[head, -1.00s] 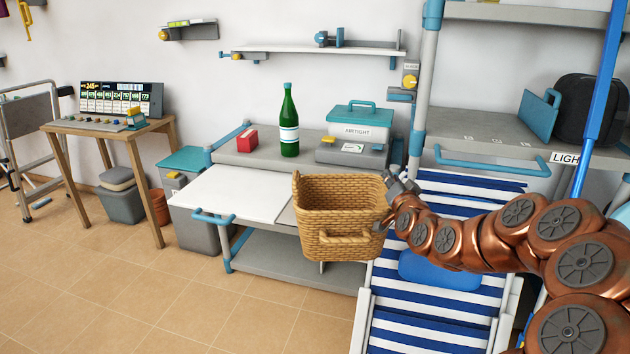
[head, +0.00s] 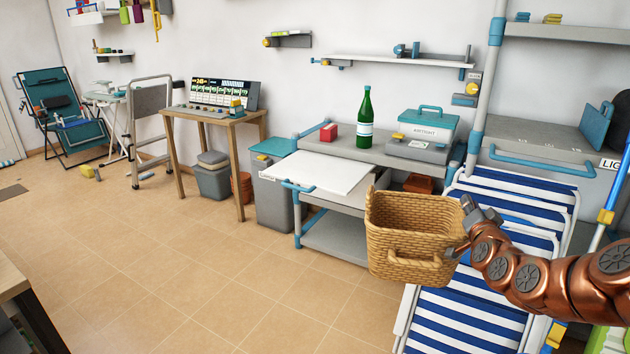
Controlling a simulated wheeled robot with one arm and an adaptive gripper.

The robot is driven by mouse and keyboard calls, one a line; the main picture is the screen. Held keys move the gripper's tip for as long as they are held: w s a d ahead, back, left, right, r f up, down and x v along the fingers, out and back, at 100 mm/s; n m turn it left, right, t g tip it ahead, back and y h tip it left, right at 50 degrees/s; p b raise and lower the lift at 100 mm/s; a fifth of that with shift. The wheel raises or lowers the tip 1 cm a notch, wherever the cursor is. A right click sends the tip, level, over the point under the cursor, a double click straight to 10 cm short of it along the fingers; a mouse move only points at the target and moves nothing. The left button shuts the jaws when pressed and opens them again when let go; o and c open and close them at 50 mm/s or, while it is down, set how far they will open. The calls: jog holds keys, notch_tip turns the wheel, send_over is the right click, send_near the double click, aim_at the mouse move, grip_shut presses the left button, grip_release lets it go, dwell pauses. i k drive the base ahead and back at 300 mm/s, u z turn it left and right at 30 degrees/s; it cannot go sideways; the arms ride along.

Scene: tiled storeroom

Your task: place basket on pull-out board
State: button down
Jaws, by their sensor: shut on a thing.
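A woven tan basket (head: 412,236) hangs upright in the air at the middle right of the head view. My gripper (head: 470,222) is shut on the basket's right side; the fingertips are partly hidden against the wicker. The white pull-out board (head: 318,172) sticks out from the grey workbench, with a blue handle at its front left corner. Its top is bare where it shows. The basket is to the right of the board and nearer to me, overlapping the bench in the picture, and is apart from the board.
A green bottle (head: 365,120), a red box (head: 328,132) and a scale with an airtight container (head: 428,126) stand on the bench. A striped blue-and-white deck chair (head: 470,310) is below my arm. Tiled floor is free at left; a wooden table edge (head: 14,280) is near lower left.

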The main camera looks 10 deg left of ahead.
aim_at(316, 171)
jog(key=k, duration=0.75)
jog(key=u, duration=0.3)
jog(key=i, duration=2.65)
jog(key=u, duration=2)
